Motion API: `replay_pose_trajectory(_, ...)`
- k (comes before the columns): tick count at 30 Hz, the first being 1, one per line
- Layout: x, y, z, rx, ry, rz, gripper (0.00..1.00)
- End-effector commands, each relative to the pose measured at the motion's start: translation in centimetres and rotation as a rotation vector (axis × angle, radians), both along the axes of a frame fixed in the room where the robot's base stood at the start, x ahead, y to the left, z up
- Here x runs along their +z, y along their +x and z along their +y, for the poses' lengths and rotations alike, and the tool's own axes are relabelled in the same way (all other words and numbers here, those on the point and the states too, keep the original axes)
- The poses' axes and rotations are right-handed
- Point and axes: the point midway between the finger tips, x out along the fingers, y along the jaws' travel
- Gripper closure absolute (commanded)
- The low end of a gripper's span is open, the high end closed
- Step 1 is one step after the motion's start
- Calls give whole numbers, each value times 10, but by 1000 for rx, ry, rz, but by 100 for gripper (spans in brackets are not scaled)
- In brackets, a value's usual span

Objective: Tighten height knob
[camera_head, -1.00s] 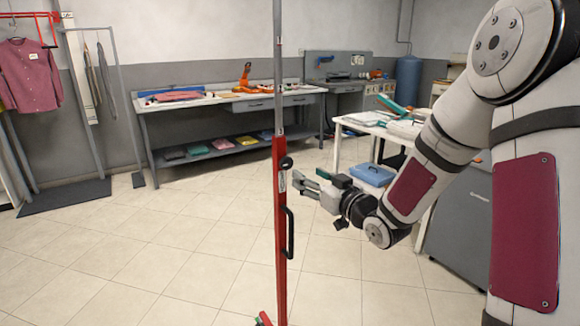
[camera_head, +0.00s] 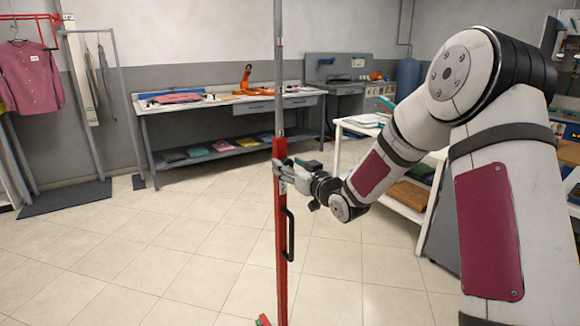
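A red upright column (camera_head: 281,262) stands in the middle of the head view, with a thin grey pole (camera_head: 278,70) rising out of its top. A black handle (camera_head: 290,235) is on its right side, below my gripper. My gripper (camera_head: 281,170) reaches in from the right and its fingers are at the upper part of the red column, where the round black knob sits. The knob is now hidden behind the fingers and gripper body. I cannot tell whether the fingers are closed on the knob or only around it.
A grey workbench (camera_head: 235,101) with garments and an orange tool stands along the back wall. A white table (camera_head: 350,128) is behind my arm. A pink shirt (camera_head: 30,75) hangs on the left. The tiled floor (camera_head: 150,265) around the column is clear.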

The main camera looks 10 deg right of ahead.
Motion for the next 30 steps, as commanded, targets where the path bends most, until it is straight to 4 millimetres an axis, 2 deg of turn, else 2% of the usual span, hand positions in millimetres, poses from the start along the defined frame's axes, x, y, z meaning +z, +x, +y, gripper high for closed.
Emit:
replay_pose_trajectory(1,0,0,0,0,0,0,61)
replay_pose_trajectory(5,0,0,0,0,0,0,90)
replay_pose_trajectory(6,0,0,0,0,0,0,94)
replay_pose_trajectory(17,0,0,-1,-1,45,15,94)
replay_pose_trajectory(23,1,-1,-1,0,154,51,94)
replay_pose_trajectory(30,1,0,-3,-1,358,116,94)
